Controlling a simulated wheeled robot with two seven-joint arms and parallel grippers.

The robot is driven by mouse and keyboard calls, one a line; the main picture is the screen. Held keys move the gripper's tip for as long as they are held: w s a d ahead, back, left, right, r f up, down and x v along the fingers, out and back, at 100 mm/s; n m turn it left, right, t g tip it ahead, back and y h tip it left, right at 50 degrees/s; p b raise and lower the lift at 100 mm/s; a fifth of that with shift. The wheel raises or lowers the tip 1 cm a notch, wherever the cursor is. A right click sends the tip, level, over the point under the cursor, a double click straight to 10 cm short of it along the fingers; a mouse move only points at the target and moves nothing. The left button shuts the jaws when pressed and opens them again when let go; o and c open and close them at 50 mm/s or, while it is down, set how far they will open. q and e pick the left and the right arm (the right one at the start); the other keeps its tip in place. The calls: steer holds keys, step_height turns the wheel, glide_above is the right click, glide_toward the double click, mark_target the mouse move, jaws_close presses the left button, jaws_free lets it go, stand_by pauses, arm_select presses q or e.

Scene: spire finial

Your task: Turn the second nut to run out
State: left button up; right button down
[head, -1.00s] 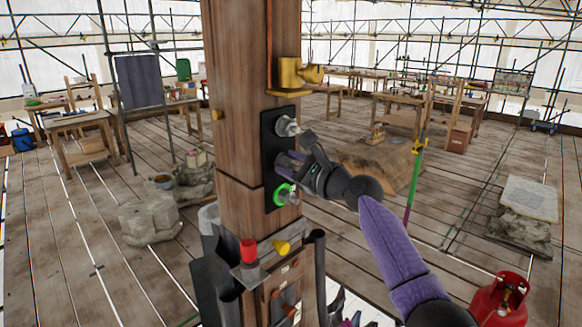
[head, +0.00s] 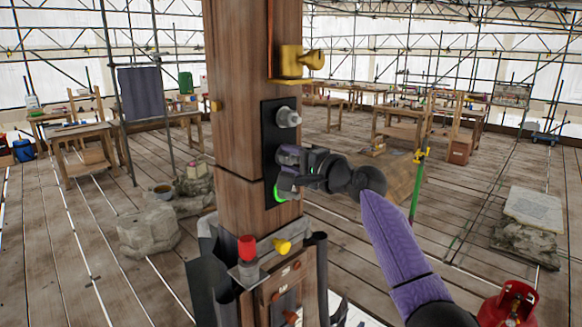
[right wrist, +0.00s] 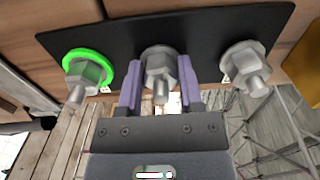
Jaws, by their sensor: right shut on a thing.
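A black plate (head: 269,140) on the wooden post carries three grey nuts on studs in a column. The top nut (head: 288,117) is bare. The bottom nut has a green ring (head: 279,195) around it and is partly hidden by my gripper. My right gripper (head: 284,158) is at the middle nut, which it hides in the head view. In the right wrist view, the middle nut (right wrist: 160,65) sits between the purple fingers of the gripper (right wrist: 160,85), shut on it. The green-ringed nut (right wrist: 84,72) is left of it, the other nut (right wrist: 243,65) right. My left gripper is not in view.
A brass fitting (head: 293,62) juts from the post (head: 240,90) above the plate. A red knob (head: 247,247) and a yellow knob (head: 281,247) stand on a ledge below. A red gas bottle (head: 510,305) is at lower right.

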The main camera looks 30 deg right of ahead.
steer(key=n, duration=0.1)
steer(key=n+b, duration=0.1)
steer(key=n, duration=0.1)
steer(key=n+b, duration=0.1)
steer(key=shift+f+n, duration=0.3)
steer(key=n+b, duration=0.2)
steer(key=n, duration=0.2)
steer(key=shift+f+n, duration=0.1)
steer(key=shift+n, duration=0.2)
steer(key=n+b, duration=0.1)
steer(key=n, duration=0.3)
steer(key=shift+d+b, duration=0.15)
steer(key=shift+b, duration=0.2)
steer(key=n+b, duration=0.1)
steer(key=n, duration=0.4)
steer(key=shift+w+d, duration=0.1)
steer(key=n, duration=0.4)
steer(key=shift+b, duration=0.35)
steer(key=n, duration=0.6)
steer(key=shift+d, duration=0.15)
steer(key=n, duration=0.5)
steer(key=shift+w+b, duration=0.1)
steer(key=shift+b, duration=0.25)
steer(key=n, duration=0.5)
steer(key=shift+r, duration=0.3)
steer(key=shift+n, duration=0.4)
